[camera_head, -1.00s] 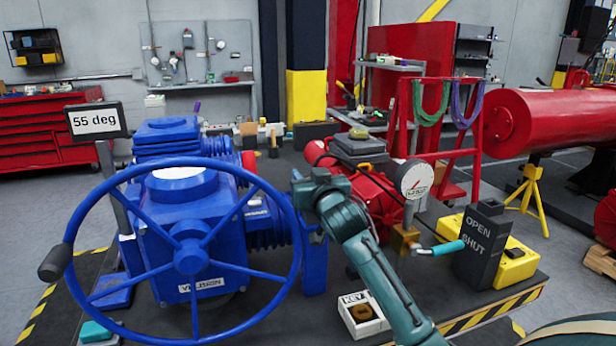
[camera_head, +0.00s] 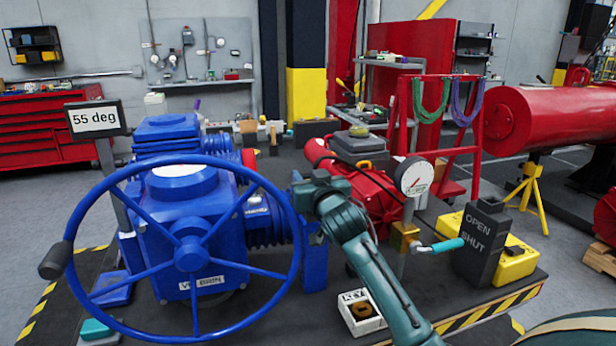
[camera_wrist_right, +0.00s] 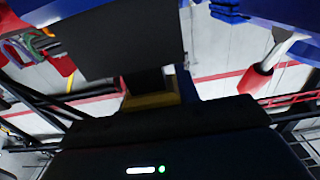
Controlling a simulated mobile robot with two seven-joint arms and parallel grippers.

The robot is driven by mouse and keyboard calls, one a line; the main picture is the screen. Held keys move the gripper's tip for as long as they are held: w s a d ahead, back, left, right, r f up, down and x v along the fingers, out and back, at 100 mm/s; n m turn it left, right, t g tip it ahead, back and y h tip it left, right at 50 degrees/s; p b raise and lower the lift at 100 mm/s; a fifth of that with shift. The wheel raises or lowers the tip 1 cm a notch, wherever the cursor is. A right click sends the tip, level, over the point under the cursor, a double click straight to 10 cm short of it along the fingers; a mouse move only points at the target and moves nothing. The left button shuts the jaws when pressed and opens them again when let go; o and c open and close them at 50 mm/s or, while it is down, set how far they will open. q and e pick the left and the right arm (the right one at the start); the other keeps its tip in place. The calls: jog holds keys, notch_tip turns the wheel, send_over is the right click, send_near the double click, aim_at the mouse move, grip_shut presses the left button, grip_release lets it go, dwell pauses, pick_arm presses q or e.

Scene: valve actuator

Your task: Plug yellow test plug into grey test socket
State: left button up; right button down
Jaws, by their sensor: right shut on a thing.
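My right gripper (camera_head: 304,188) is beside the right side of the blue actuator (camera_head: 195,235), above a blue post (camera_head: 314,262). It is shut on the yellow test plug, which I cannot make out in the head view. In the right wrist view a dull yellow piece (camera_wrist_right: 150,101) shows at the jaws, partly covered by dark parts. I cannot pick out the grey test socket in either view, nor tell whether the plug touches it. My left gripper is not in view.
The blue handwheel (camera_head: 190,258) stands in front of the actuator. To the right are a pressure gauge (camera_head: 416,176), a teal-handled valve (camera_head: 440,246) and an OPEN/SHUT block (camera_head: 483,245). A white KEY box (camera_head: 361,312) sits near the front edge beside my right arm.

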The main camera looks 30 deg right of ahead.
jog(key=shift+f+b, duration=0.45)
jog(key=shift+f, duration=0.55)
jog(key=c, duration=0.9)
grip_release()
jog(key=shift+c, duration=0.2)
jog(key=b+v, duration=0.1)
jog(key=v, duration=1.2)
jog(key=shift+s+d+f, duration=0.1)
